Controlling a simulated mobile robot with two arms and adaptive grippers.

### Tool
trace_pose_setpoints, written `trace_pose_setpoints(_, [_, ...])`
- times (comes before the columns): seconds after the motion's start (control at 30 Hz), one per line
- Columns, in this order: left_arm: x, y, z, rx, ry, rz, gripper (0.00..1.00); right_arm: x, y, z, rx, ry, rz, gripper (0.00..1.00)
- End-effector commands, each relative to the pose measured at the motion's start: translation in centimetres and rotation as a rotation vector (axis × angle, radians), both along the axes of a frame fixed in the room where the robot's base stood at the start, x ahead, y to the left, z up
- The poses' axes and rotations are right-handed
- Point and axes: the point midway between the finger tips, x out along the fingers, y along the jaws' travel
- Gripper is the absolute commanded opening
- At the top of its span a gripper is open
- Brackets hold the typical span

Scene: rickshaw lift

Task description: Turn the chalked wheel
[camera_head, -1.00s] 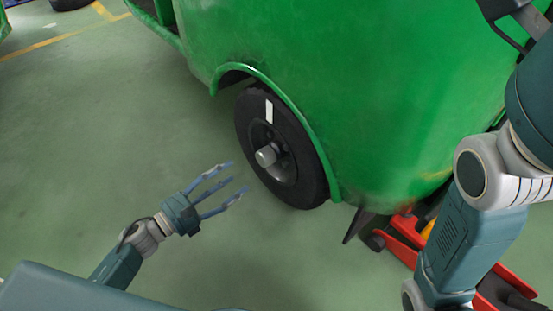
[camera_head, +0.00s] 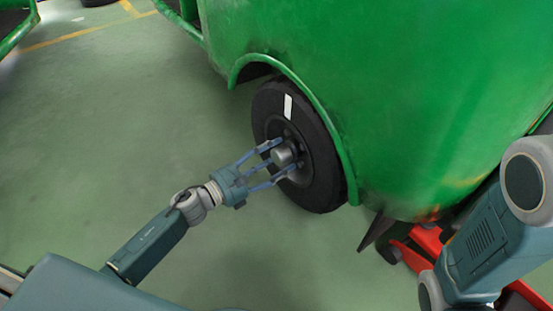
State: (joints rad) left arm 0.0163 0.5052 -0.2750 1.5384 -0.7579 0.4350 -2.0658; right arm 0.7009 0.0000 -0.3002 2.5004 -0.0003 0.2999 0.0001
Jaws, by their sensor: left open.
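The chalked wheel (camera_head: 318,158) is a black tyre with a white mark (camera_head: 288,106) near the top of its sidewall. A grey hub (camera_head: 283,154) sticks out of its middle. My left gripper (camera_head: 274,164) is open, with its blue fingers reaching to the wheel's face around or just in front of the hub. I cannot tell whether the fingers touch it. My right gripper is outside the view; only part of my right arm shows at the right.
The wheel sits under the arch of a green rickshaw body (camera_head: 350,80). A red jack (camera_head: 425,240) stands on the floor at the lower right, close to the body. The green floor (camera_head: 120,130) to the left is clear.

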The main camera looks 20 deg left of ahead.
Motion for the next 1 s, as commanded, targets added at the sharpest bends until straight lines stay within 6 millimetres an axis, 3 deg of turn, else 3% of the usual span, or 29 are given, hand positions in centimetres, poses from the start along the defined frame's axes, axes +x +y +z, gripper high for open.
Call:
trace_pose_setpoints(0.13, [0.0, 0.0, 0.0, 0.0, 0.0, 0.0, 0.6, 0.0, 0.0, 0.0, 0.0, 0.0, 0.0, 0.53])
trace_pose_setpoints(0.43, [0.0, 0.0, 0.0, 0.0, 0.0, 0.0, 0.0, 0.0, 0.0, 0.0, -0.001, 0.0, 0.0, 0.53])
trace_pose_setpoints(1.0, [-0.1, -0.1, 0.2, -0.141, 0.112, 0.006, 0.0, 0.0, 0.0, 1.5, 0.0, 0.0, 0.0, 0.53])
